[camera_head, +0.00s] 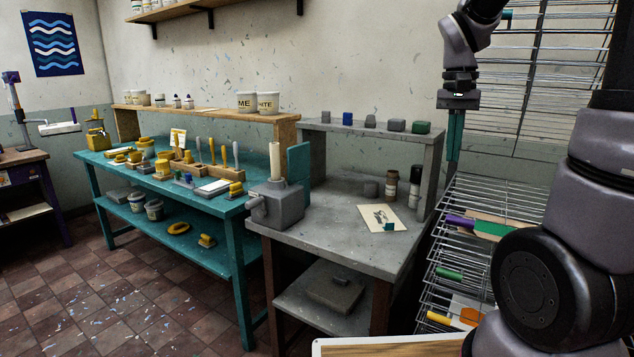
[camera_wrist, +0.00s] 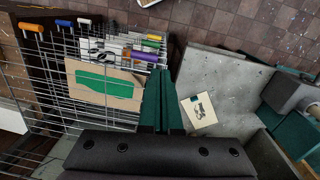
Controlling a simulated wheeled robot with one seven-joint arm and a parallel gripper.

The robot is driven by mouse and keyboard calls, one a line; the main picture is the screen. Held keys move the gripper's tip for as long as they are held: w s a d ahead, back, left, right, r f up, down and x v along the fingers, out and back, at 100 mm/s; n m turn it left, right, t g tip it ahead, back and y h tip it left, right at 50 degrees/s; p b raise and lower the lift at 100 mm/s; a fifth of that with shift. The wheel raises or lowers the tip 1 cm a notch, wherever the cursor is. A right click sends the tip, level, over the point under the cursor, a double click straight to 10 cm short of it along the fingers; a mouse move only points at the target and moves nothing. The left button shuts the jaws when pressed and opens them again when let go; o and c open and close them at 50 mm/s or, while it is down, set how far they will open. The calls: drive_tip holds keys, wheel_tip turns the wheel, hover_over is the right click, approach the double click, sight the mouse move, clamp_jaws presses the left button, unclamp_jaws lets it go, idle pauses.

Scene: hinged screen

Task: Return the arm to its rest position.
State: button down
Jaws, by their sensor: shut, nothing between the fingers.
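My gripper (camera_head: 455,134) hangs pointing down at the upper right of the head view, in front of the pale wall and beside the wire rack. Its two teal fingers are together with nothing between them. In the wrist view the shut fingers (camera_wrist: 160,100) point out over the gap between the wire rack and the grey table. My arm comes in from the right side of the head view.
A wire rack (camera_head: 470,195) with boards and rollers stands close below and right of the gripper. A grey table (camera_head: 340,215) holds a grey machine (camera_head: 277,203), bottles and a printed card (camera_head: 383,218). A teal bench (camera_head: 130,175) with tools is further left. Floor is open at lower left.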

drive_tip(key=s+a+r+t+y, duration=0.1)
drive_tip(key=s+a+r+t, duration=0.1)
drive_tip(key=s+r+t, duration=0.2)
drive_tip(key=s+a+r+n+t+y, duration=0.1)
drive_tip(key=s+a+r+t, duration=0.2)
drive_tip(key=s, duration=0.3)
drive_tip(key=shift+s+a+r+t, duration=0.15)
drive_tip(key=shift+r+t, duration=0.2)
drive_tip(key=shift+t, duration=0.05)
